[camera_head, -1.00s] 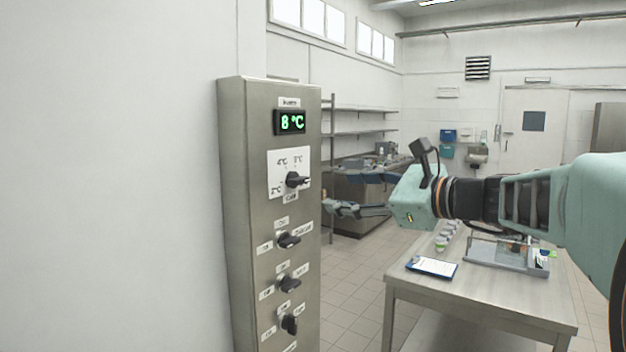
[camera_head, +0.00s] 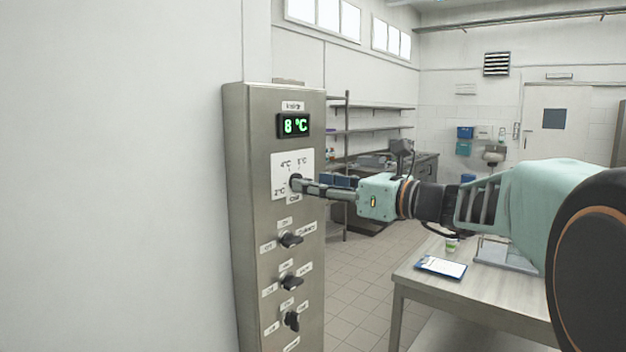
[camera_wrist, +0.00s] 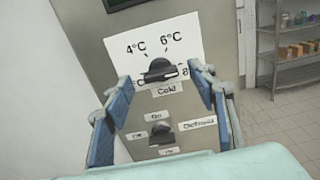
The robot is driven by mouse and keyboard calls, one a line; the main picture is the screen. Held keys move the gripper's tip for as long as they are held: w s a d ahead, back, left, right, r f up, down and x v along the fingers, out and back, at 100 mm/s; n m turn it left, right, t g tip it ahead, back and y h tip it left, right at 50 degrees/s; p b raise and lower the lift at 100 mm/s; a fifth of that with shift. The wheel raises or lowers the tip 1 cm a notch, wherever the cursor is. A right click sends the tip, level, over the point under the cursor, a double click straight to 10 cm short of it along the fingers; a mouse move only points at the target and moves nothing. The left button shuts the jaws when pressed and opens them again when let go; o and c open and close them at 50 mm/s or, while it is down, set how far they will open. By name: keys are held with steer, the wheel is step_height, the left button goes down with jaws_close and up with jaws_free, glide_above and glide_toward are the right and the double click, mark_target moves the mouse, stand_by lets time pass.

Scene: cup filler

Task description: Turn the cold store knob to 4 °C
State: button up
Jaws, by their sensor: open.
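The cold store knob (camera_wrist: 160,70) is black and sits on a white dial plate (camera_head: 279,163) near the top of a steel control panel (camera_head: 245,220). In the wrist view the dial marks 4°C, 6°C and 8 show, with the fourth mark partly hidden by a finger. The knob's light-tipped end points right, towards the 8. The green display (camera_head: 294,125) above reads 8 °C. My gripper (camera_wrist: 162,85) is open, its fingers on either side of the knob. I cannot tell whether they touch it. In the head view the fingers partly hide the knob.
Lower on the panel are more black knobs (camera_head: 289,241) with labels; one (camera_wrist: 162,134) lies just below the cold knob. A steel table (camera_head: 480,305) with a clipboard (camera_head: 441,267) stands to the right. A plain wall is at the left.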

steer(key=shift+x, duration=0.8)
steer(key=shift+c, duration=0.4)
steer(key=c, duration=1.1)
